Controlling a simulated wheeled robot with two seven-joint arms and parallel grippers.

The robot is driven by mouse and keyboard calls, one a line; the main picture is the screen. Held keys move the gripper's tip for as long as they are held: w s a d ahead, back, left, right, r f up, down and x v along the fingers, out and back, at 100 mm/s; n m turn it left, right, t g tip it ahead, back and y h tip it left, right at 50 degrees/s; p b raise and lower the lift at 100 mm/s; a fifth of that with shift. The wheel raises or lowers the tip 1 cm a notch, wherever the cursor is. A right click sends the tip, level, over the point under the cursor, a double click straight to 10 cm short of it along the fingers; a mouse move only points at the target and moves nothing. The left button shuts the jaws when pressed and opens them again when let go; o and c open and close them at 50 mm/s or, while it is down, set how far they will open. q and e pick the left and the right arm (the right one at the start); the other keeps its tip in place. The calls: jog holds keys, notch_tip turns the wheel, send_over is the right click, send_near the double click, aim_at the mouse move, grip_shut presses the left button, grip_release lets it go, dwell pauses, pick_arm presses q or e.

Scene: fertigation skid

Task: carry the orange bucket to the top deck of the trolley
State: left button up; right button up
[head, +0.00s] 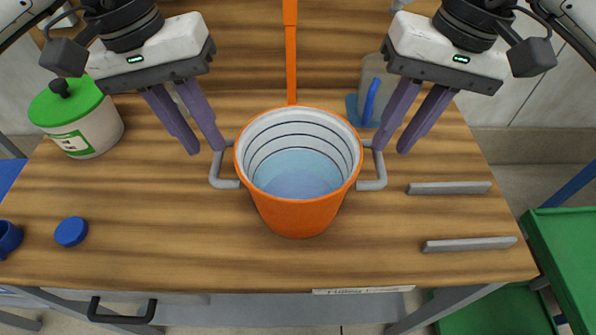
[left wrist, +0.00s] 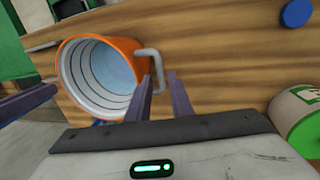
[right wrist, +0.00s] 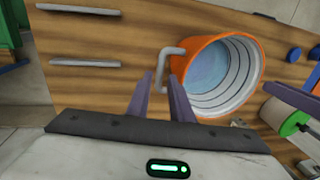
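The orange bucket (head: 297,215) stands upright on the wooden bench, with a white ringed inside and pale blue liquid-like contents. It has a grey handle on each side, left (head: 222,180) and right (head: 374,182). My left gripper (head: 206,148) is open and empty, its fingertips just above and behind the left handle. My right gripper (head: 390,148) is open and empty, its fingertips just above and behind the right handle. Each wrist view shows a handle, left wrist (left wrist: 155,62) and right wrist (right wrist: 166,62), ahead of spread fingers. A green trolley (head: 565,245) shows partly at the right edge.
A white jar with a green lid (head: 65,102) stands at left, near a blue cap (head: 71,231). Two grey bars (head: 449,188) lie right of the bucket. A grey jug (head: 378,82) with blue handle and an orange upright strip (head: 291,60) are behind it. The bench front is clear.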

aim_at(219, 165)
pick_arm(q)
jog(key=shift+f, duration=0.1)
pick_arm(e)
jog(key=shift+f, duration=0.1)
